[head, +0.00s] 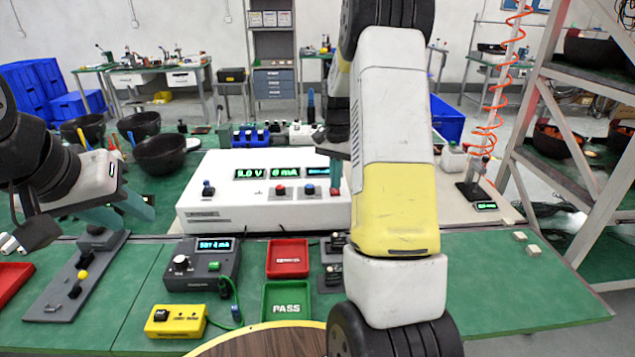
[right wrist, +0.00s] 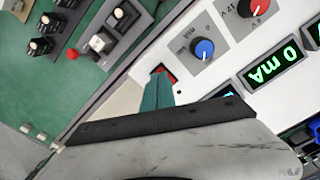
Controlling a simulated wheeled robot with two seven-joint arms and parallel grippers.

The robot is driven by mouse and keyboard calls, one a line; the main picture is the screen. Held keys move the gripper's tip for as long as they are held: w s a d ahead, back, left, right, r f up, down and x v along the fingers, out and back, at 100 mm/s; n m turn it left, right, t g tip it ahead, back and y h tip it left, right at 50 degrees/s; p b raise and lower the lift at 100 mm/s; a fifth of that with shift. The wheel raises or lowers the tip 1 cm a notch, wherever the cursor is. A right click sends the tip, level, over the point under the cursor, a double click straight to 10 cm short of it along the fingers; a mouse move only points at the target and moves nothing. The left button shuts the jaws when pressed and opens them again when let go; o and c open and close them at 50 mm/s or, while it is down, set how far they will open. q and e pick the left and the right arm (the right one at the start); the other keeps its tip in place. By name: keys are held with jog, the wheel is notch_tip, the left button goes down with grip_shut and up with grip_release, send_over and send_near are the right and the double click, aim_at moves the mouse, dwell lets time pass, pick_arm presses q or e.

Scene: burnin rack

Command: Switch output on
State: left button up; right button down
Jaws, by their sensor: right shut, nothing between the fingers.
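The white power supply box (head: 265,215) stands on the bench, with lit green displays reading about 9.0 V and 0 mA (head: 285,173). A red switch (right wrist: 166,72) is set in its panel beside the blue knob (right wrist: 204,48) in the right wrist view. My right gripper (right wrist: 158,88) is shut and empty, its teal fingertips right at the red switch and partly covering it; I cannot tell whether they touch or which way the switch is set. My left gripper (head: 130,212) is open and empty, left of the box above the bench.
A dark grey meter unit (head: 200,265), a yellow box (head: 176,321), a red tray (head: 288,258) and a green PASS tray (head: 286,302) stand in front of the power supply. Black bowls (head: 160,154) stand behind left.

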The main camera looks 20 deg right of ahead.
aim_at(335, 192)
jog(key=shift+f, duration=0.85)
dwell(0.3)
jog(key=shift+r, duration=3.55)
